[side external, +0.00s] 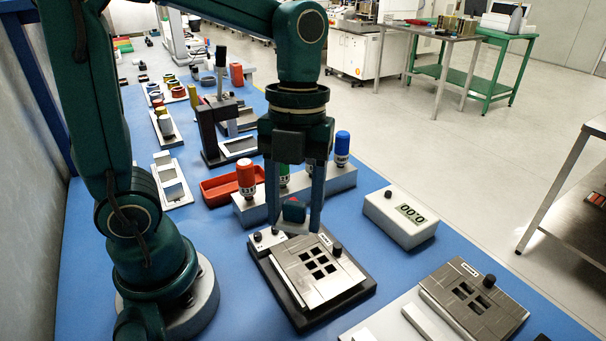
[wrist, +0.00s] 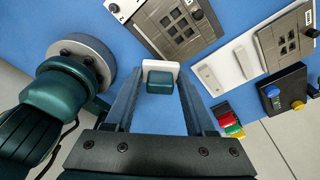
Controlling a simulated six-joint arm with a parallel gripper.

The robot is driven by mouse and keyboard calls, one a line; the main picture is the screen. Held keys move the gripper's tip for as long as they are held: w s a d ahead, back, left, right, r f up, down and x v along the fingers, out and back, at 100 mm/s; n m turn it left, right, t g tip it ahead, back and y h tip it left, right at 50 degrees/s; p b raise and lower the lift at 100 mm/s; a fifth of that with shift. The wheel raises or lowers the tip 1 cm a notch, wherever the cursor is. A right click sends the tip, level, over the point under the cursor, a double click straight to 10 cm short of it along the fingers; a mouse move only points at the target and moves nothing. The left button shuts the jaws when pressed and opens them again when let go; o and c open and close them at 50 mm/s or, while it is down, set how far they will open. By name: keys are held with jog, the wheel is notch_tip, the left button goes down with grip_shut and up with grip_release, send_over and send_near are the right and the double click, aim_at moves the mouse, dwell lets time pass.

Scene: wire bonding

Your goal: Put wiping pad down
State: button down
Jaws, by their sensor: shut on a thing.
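The wiping pad (wrist: 160,82) is a small white pad with a dark teal block handle. My gripper (wrist: 161,76) is shut on it, with one finger on each side of the handle. In the side view my gripper (side external: 294,222) points down with the teal handle (side external: 293,210) between its fingers, above the back edge of the metal window plate fixture (side external: 318,262).
A rack (side external: 254,214) with red, green and blue-capped bottles stands behind my gripper. A timer box (side external: 400,216) is to the right, and a red tray (side external: 230,187) to the left. A second metal plate (side external: 474,295) lies at front right. Blue mat (side external: 228,262) is bare between my base and the fixture.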

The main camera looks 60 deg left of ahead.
aim_at(295, 203)
notch_tip(295, 203, up, 3)
jog(key=shift+w+a+r, duration=0.15)
jog(key=shift+r, duration=0.05)
jog(key=w+a+n+t, duration=0.2)
jog(key=w+a+n, duration=0.7)
jog(key=a+n, duration=0.45)
jog(key=s+a+n+t+y, duration=0.1)
jog(key=s+a+n, duration=0.2)
jog(key=a+n, duration=1.3)
jog(key=w+f, duration=0.3)
jog(key=f, duration=0.1)
jog(key=w+d+f+m, duration=0.1)
jog(key=w+f, duration=0.2)
jog(key=f, duration=0.1)
jog(key=w+f+m, duration=0.1)
jog(key=w+f, duration=0.3)
jog(key=shift+w+d+f+m, duration=0.1)
jog(key=shift+d+f+m, duration=0.15)
jog(key=shift+d+f, duration=0.15)
jog(key=shift+f, duration=2.05)
jog(key=shift+f, duration=0.15)
